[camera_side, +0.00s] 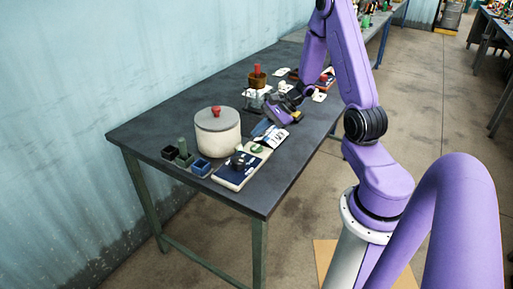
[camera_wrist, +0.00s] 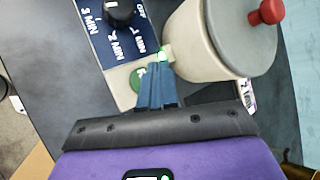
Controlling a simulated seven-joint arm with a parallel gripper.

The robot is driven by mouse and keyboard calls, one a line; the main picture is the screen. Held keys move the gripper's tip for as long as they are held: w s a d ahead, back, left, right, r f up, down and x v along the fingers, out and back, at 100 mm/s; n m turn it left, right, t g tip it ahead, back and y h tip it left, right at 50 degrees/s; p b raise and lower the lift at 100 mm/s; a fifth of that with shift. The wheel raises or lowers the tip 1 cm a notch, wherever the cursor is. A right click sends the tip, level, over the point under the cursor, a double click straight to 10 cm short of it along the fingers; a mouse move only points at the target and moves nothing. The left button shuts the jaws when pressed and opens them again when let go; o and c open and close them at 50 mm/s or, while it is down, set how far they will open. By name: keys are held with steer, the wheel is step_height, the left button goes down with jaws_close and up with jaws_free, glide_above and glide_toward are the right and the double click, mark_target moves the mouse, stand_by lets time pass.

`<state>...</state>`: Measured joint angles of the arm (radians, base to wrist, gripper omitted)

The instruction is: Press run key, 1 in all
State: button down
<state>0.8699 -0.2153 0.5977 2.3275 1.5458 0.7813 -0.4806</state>
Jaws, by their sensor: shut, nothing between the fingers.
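A round green key (camera_wrist: 138,78) sits on the pale end of the dark blue dial panel (camera_wrist: 118,40). I take it as the run key; no label on it can be read. It also shows in the side view (camera_side: 256,148), small, on the panel's far end. My gripper (camera_wrist: 153,67) is shut and empty, its blue fingers just right of the green key in the wrist view and partly covering it. In the side view my gripper (camera_side: 259,130) is low over the table behind the panel. Contact with the key cannot be told.
A cream pot (camera_side: 217,138) with a grey lid and red knob stands close beside the panel. Small open boxes (camera_side: 200,167) stand at its left. A brown container (camera_side: 257,80) and white cards are farther back. The table's front right is clear.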

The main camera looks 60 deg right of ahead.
mark_target(259, 147)
steer(key=shift+f, duration=1.35)
steer(key=shift+f, duration=0.15)
stand_by(1.0)
steer(key=shift+f, duration=0.3)
steer(key=shift+f, duration=0.4)
stand_by(0.7)
steer(key=shift+r, duration=0.85)
steer(key=shift+r, duration=2.5)
